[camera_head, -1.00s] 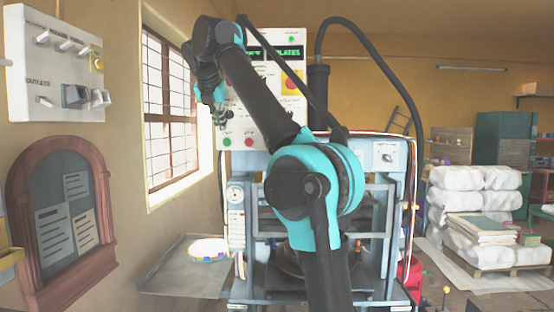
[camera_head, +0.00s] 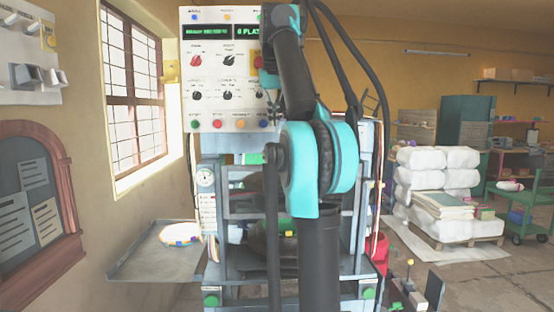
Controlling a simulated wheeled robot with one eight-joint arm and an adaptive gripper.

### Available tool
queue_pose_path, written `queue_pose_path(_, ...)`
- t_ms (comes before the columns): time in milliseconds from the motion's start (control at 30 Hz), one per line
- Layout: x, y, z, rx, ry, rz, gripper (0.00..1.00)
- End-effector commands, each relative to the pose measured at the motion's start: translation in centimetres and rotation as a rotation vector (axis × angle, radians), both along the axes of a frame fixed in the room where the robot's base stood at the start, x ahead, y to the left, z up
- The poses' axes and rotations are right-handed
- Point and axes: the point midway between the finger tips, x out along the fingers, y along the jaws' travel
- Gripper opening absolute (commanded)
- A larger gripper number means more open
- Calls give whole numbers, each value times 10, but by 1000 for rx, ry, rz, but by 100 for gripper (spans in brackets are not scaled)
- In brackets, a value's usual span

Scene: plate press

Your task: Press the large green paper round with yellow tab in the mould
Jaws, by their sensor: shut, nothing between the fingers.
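The blue-grey plate press (camera_head: 232,180) stands straight ahead, with much of its middle hidden behind my arm. No large green paper round with a yellow tab can be made out, and the mould cannot be made out clearly either. A small green patch (camera_head: 285,223) shows inside the press frame, too covered to identify. My gripper (camera_head: 271,108) is shut and empty, small and dark in front of the right side of the control panel (camera_head: 222,85). A pale round piece with a coloured rim (camera_head: 181,234) lies on the side tray (camera_head: 150,262) left of the press.
The panel has displays, knobs and coloured buttons. A gauge (camera_head: 205,178) sits on the press's left post. White sacks (camera_head: 435,180) and a paper stack (camera_head: 442,205) stand on a pallet at right. A green cart (camera_head: 530,205) is farther right.

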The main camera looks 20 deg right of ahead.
Motion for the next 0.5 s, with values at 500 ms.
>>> queue_pose_path(500, 3, -14, -31, 69, -3, -160, 0)
